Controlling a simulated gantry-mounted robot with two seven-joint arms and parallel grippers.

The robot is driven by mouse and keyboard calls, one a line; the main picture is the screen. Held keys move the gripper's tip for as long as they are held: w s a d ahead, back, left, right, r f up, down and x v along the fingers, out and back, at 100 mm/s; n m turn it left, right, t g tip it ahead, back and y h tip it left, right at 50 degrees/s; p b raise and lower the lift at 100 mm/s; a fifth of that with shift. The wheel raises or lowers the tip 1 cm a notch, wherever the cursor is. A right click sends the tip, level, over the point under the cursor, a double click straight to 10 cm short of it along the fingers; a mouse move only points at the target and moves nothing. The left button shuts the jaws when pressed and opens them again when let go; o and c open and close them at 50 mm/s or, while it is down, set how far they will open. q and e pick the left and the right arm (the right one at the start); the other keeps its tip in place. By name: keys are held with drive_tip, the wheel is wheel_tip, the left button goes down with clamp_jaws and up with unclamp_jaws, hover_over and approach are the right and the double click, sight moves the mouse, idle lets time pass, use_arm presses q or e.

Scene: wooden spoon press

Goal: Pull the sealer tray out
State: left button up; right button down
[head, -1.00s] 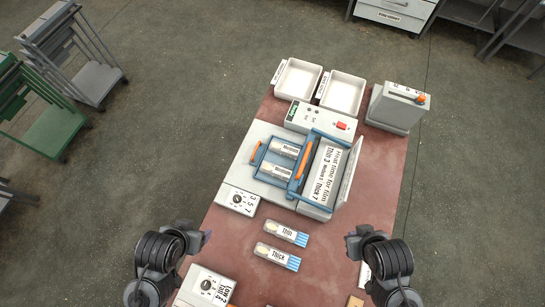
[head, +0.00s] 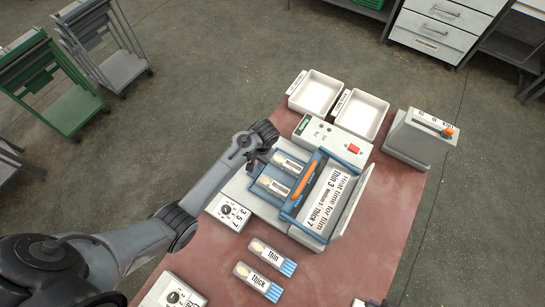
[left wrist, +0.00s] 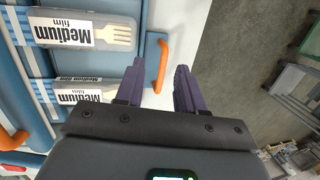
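The sealer (head: 240,186) stands on the red table with its blue tray (head: 281,175) showing at its left side. Two clear "Medium" film pouches (head: 289,165) with wooden cutlery lie on the tray. In the left wrist view the tray's orange handle (left wrist: 162,66) shows between the two purple fingers. My left gripper (head: 258,158) is at the tray's handle end and covers the handle in the head view. It is open (left wrist: 160,85); contact with the handle cannot be told.
The sealer's raised lid (head: 345,205) stands right of the tray, with an orange bar (head: 303,184) beside it. Pouches marked Thin (head: 271,257) and Thick (head: 257,281) lie in front. Two white bins (head: 361,114) and a grey box (head: 418,138) stand behind.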

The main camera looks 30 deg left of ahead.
use_arm(q)
drive_tip(key=w+r+t, duration=0.1)
drive_tip(key=w+r, duration=0.2)
drive_tip(key=w, duration=0.2)
drive_tip(key=f, duration=0.3)
drive_tip(key=a+f+b, duration=0.1)
drive_tip(key=f, duration=0.2)
drive_tip(key=a+f, duration=0.1)
drive_tip(key=f, duration=0.2)
drive_tip(key=shift+s+a+f, duration=0.25)
clamp_jaws()
